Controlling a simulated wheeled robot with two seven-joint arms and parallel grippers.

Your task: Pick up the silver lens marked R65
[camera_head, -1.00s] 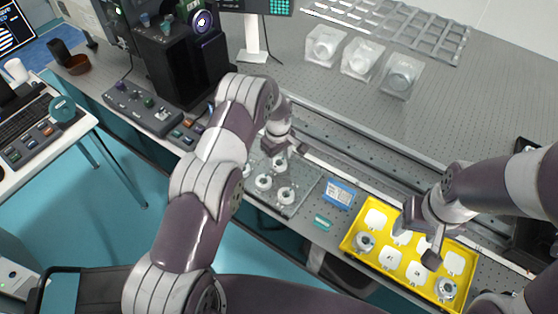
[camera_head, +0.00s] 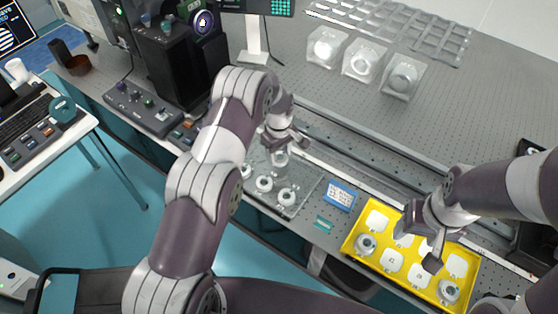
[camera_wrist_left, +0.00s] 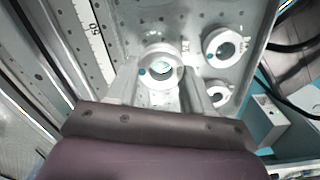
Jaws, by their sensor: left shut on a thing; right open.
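My left gripper (camera_head: 281,148) is shut on a silver ring-shaped lens (camera_wrist_left: 160,72), which sits between its fingers in the left wrist view. In the head view this held lens (camera_head: 280,158) is just below the gripper, over the clear tray (camera_head: 302,203). Its marking is too small to read. Two more silver lenses, one nearer the front (camera_head: 287,196) and one to its left (camera_head: 264,183), sit on the tray, with another partly hidden behind my left arm. My right gripper (camera_head: 421,241) is open and empty above the yellow tray.
The yellow tray (camera_head: 352,232) at the right holds white pads and two silver mounts. A blue-and-white label card (camera_head: 340,195) lies between the trays. A long rail (camera_head: 350,145) runs behind them. Clear boxed parts (camera_head: 403,77) stand farther back.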

